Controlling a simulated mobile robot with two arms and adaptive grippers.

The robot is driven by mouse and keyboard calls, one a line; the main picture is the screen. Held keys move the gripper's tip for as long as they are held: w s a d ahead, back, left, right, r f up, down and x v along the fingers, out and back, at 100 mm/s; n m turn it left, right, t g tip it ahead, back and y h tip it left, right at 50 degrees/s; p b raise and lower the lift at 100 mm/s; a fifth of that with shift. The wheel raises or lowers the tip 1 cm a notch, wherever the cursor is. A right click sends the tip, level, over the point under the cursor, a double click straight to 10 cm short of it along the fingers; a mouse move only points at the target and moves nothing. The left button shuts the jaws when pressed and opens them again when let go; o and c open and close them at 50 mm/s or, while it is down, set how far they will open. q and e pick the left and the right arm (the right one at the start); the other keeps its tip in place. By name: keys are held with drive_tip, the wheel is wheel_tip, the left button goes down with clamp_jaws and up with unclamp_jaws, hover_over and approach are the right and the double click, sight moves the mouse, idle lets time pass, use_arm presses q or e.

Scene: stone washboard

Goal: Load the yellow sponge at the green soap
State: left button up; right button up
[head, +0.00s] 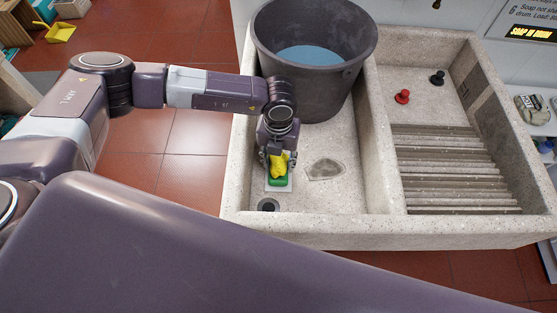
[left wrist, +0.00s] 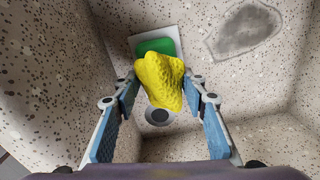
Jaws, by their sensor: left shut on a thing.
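The yellow sponge (head: 279,165) is between the fingers of my left gripper (head: 277,158), which is shut on it, inside the left basin. In the left wrist view the lumpy yellow sponge (left wrist: 160,79) has a blue-padded finger on each side of my left gripper (left wrist: 160,92). The green soap (head: 278,182) lies on a white plate (head: 287,188) on the basin floor. In the left wrist view the sponge partly covers the green soap (left wrist: 155,46) and its plate (left wrist: 173,32); I cannot tell whether sponge and soap touch. My right gripper is not in view.
A dark bucket (head: 342,90) of bluish water stands at the back of the left basin (head: 335,205). A drain (head: 268,205) and a grey patch (head: 324,169) are near the soap. The ribbed washboard (head: 455,170), a red knob (head: 402,96) and a black knob (head: 437,78) are to the right.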

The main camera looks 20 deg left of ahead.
sight(278, 160)
use_arm(q)
drive_tip(key=shift+f+b, duration=0.4)
drive_tip(key=shift+f, duration=0.05)
idle(0.4)
idle(0.5)
drive_tip(key=shift+s+f, duration=0.1)
drive_tip(key=shift+f, duration=0.05)
idle(0.7)
drive_tip(key=shift+r+p, duration=2.1)
drive_tip(key=shift+r, duration=1.5)
